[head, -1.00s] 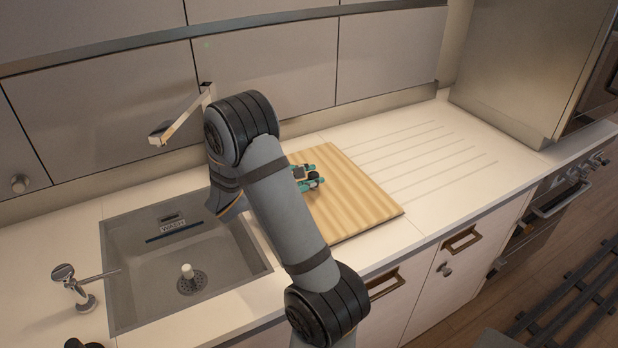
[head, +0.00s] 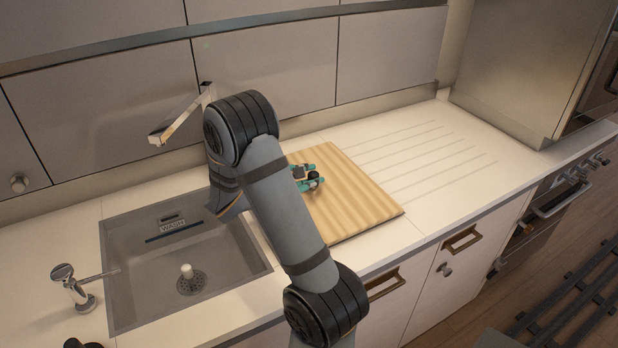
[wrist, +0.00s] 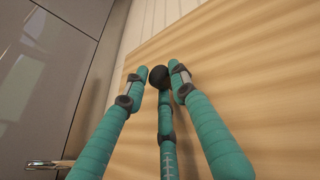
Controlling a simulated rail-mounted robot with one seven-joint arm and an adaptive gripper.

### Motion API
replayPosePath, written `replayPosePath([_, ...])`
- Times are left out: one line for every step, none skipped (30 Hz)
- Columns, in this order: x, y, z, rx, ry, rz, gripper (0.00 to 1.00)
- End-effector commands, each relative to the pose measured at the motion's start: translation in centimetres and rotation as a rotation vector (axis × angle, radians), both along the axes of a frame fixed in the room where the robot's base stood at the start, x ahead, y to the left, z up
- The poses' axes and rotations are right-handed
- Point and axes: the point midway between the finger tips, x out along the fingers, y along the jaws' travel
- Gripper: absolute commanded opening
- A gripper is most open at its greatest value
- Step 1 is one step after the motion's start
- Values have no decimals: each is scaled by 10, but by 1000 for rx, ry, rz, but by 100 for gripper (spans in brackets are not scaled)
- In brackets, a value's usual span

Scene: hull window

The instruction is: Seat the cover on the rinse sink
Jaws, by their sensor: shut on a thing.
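The cover, a wooden board (head: 360,205) with a black knob, lies about level over the counter right of the open sink in the head view. In the wrist view the board (wrist: 245,75) fills the right side. My gripper (head: 308,178), with teal fingers, is shut on the black knob (wrist: 158,76) above the board. I cannot tell whether the board rests fully flat or sits slightly raised. No rinse sink opening shows; anything under the board is hidden. The open sink (head: 125,275) at the left is marked WASH.
A faucet (head: 180,118) stands behind the sink, left of my arm. A small tap (head: 72,288) stands at the sink's left front. Grooved white counter (head: 450,150) lies clear to the right of the board. Grey cabinet panels (head: 265,70) rise behind.

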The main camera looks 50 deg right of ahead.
Motion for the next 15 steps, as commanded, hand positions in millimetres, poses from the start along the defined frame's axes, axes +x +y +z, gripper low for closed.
replayPosePath([0,0,1,-3,-3,-1,0])
replayPosePath([0,0,1,-3,-3,-1,0])
replayPosePath([0,0,1,-3,-3,-1,0])
replayPosePath([0,0,0,-3,-3,-1,0])
replayPosePath([0,0,0,-3,-3,-1,0])
replayPosePath([0,0,0,-3,-3,-1,0])
replayPosePath([0,0,-1,-3,-3,-1,0])
replayPosePath([0,0,-1,-3,-3,-1,0])
replayPosePath([0,0,-2,-3,-3,-1,0])
replayPosePath([0,0,-2,-3,-3,0,0])
replayPosePath([0,0,-3,-3,-3,0,0])
replayPosePath([0,0,-3,-3,-3,0,0])
replayPosePath([0,0,-3,-3,-3,0,0])
replayPosePath([0,0,-4,-3,-3,0,0])
replayPosePath([0,0,-4,-3,-3,0,0])
